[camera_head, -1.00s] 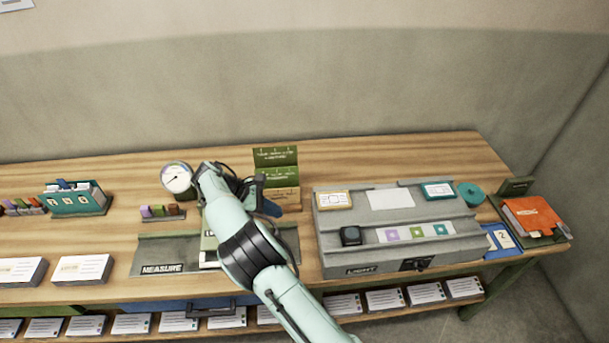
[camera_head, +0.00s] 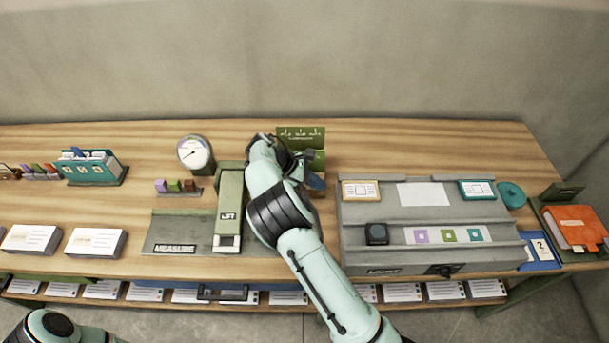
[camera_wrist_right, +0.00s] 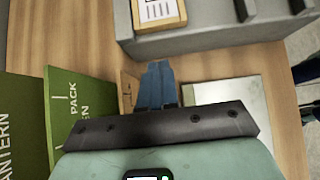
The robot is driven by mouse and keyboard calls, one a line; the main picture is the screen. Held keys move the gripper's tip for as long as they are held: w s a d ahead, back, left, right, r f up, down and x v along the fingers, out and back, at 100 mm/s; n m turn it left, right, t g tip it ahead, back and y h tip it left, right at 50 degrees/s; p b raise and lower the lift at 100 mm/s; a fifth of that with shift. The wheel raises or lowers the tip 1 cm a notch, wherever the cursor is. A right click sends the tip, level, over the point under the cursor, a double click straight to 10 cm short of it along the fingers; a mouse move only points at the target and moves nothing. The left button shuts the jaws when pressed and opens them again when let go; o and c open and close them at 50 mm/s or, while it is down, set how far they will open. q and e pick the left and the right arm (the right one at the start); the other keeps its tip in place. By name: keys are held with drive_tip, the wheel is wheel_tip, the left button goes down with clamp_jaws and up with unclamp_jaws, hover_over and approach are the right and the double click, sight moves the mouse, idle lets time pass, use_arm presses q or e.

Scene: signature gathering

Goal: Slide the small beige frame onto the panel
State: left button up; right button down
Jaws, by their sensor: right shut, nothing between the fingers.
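A small card in a tan-beige border (camera_head: 360,190) lies at the upper left of the grey LIGHT console; its edge also shows at the top of the right wrist view (camera_wrist_right: 158,10). A blank white panel (camera_head: 424,194) lies just right of it on the console. My right gripper (camera_head: 316,182) is left of the console, apart from the frame, in front of green stepped boards. Its blue fingers (camera_wrist_right: 158,85) are shut and empty in the right wrist view. My left gripper is out of view; only part of my left arm shows at the bottom left.
Green stepped boards (camera_head: 302,140) stand close behind the right gripper. A teal-bordered card (camera_head: 478,189) and a dark knob (camera_head: 376,233) are on the console. The MEASURE base (camera_head: 178,230) with a green lever (camera_head: 230,190) is left. A pale plate (camera_wrist_right: 235,95) lies beside the fingers.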

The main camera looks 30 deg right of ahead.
sight(342, 190)
drive_tip(key=d, duration=0.1)
drive_tip(key=s+d, duration=0.2)
drive_tip(key=shift+d+f, duration=0.2)
drive_tip(key=shift+f, duration=0.2)
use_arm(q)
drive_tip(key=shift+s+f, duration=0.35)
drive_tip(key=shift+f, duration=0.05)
use_arm(e)
drive_tip(key=shift+s+d, duration=0.15)
drive_tip(key=shift+d, duration=0.3)
